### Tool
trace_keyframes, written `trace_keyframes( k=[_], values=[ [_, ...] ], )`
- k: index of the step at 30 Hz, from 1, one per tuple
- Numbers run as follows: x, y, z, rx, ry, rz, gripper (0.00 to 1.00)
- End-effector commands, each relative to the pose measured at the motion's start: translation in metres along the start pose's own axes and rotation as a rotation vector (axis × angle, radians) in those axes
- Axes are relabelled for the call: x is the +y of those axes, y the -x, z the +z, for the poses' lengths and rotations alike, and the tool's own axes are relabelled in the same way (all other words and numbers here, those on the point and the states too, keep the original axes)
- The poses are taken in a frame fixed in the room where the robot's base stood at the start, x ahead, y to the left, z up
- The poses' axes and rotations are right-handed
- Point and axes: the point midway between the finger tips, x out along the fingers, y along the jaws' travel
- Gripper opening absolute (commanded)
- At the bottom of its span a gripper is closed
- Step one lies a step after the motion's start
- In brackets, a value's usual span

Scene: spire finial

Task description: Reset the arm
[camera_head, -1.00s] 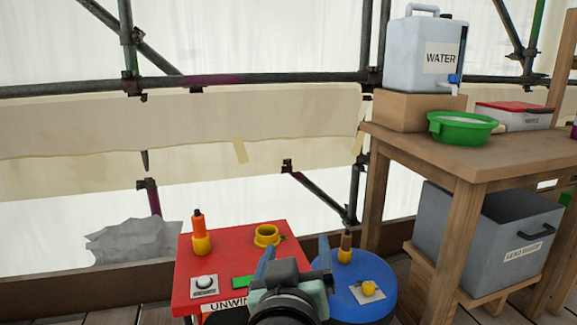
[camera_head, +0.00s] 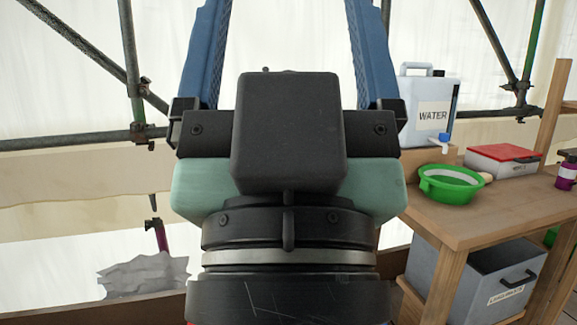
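My gripper (camera_head: 287,45) fills the middle of the head view, raised close to the camera and pointing up. Its two blue fingers stand wide apart at the top of the picture, and their tips are cut off by the top edge. Nothing shows between the visible parts of the fingers except the pale sheeting behind. The gripper and wrist hide the middle of the scene, including the place where the red and blue stands were.
At right, a wooden table (camera_head: 470,215) bears a water container (camera_head: 425,95), a green basin (camera_head: 450,187) and a red-lidded box (camera_head: 503,158). A grey bin (camera_head: 475,275) sits below. Scaffold poles and a crumpled grey sheet (camera_head: 145,275) are at left.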

Motion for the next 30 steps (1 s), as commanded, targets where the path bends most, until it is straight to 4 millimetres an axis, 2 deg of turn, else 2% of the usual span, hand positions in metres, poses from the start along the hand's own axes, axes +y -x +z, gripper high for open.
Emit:
trace_keyframes(
  k=[1, 18, 22, 27, 28, 30],
  values=[
    [0.000, -0.024, -0.022, -0.001, 0.000, 0.000, 0.85],
    [0.000, -0.148, -0.138, -0.003, -0.001, -0.001, 0.85],
    [0.000, -0.170, -0.159, -0.003, -0.001, -0.002, 0.85],
    [-0.001, -0.184, -0.173, -0.003, -0.001, -0.002, 0.85],
    [-0.001, -0.185, -0.173, -0.003, -0.001, -0.002, 0.87],
    [-0.001, -0.186, -0.174, -0.003, -0.001, -0.002, 1.00]
  ],
)
